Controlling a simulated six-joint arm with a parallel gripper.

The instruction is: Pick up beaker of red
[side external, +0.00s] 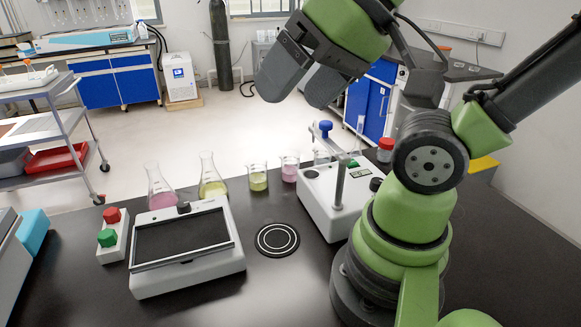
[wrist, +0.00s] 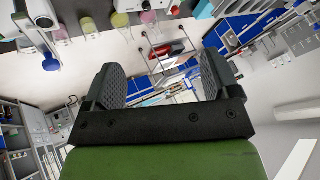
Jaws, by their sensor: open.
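The beaker of pinkish-red liquid (side external: 289,171) stands upright on the black bench. A beaker of yellow-green liquid (side external: 257,181) stands to its left, and a white device to its right. In the wrist view the pinkish beaker (wrist: 89,27) shows small near the top edge, among other glassware. My gripper (side external: 292,92) is raised high above the bench and the beakers, well apart from them. In the wrist view its two dark fingers (wrist: 158,75) are spread with nothing between them.
Conical flasks of pink (side external: 159,196) and yellow (side external: 211,187) liquid stand left of the beakers. A white device with a blue-knobbed post (side external: 326,203) stands right. A tablet-like unit (side external: 185,245) and a round black plate (side external: 277,240) lie in front. Bare bench lies around the plate.

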